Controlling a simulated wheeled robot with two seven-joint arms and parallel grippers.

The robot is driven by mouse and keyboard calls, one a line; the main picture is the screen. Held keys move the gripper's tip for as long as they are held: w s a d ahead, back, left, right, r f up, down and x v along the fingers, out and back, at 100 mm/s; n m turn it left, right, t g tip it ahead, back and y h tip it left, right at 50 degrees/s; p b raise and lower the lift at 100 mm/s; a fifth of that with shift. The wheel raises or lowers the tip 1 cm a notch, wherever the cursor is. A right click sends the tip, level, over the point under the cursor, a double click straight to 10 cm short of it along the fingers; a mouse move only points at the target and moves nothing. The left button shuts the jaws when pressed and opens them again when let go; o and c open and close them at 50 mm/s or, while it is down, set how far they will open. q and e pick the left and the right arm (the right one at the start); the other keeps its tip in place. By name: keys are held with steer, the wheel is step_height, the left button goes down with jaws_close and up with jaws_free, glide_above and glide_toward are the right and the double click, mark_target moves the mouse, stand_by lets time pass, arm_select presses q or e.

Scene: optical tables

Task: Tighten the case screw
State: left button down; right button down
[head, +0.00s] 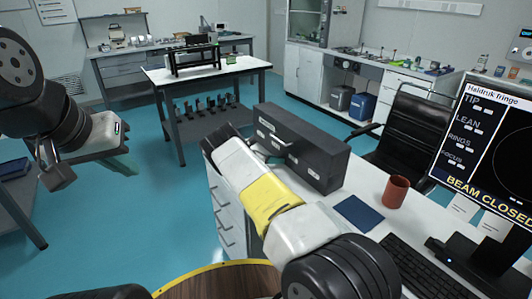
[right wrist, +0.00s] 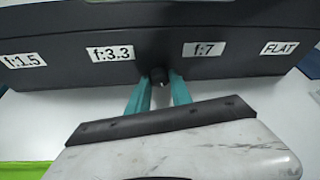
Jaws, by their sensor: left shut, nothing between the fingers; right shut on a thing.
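The dark grey case (head: 310,145) stands on the white desk in the head view. Its face, with labels f:1.5, f:3.3, f:7 and FLAT, fills the top of the right wrist view (right wrist: 225,68).
A blue pad (head: 359,213), a red-brown mug (head: 396,191) and a keyboard (head: 420,265) are on the desk right of the case. A monitor (head: 490,150) reads BEAM CLOSED. A black chair (head: 415,135) stands behind the desk. Open floor lies to the left.

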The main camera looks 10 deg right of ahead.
steer(key=shift+n, duration=0.4)
steer(key=c, duration=1.1)
jaws_free()
steer(key=shift+c, duration=0.2)
steer(key=shift+a, duration=0.1)
steer(key=shift+g, duration=0.3)
steer(key=v, duration=0.7)
steer(key=shift+a, duration=0.35)
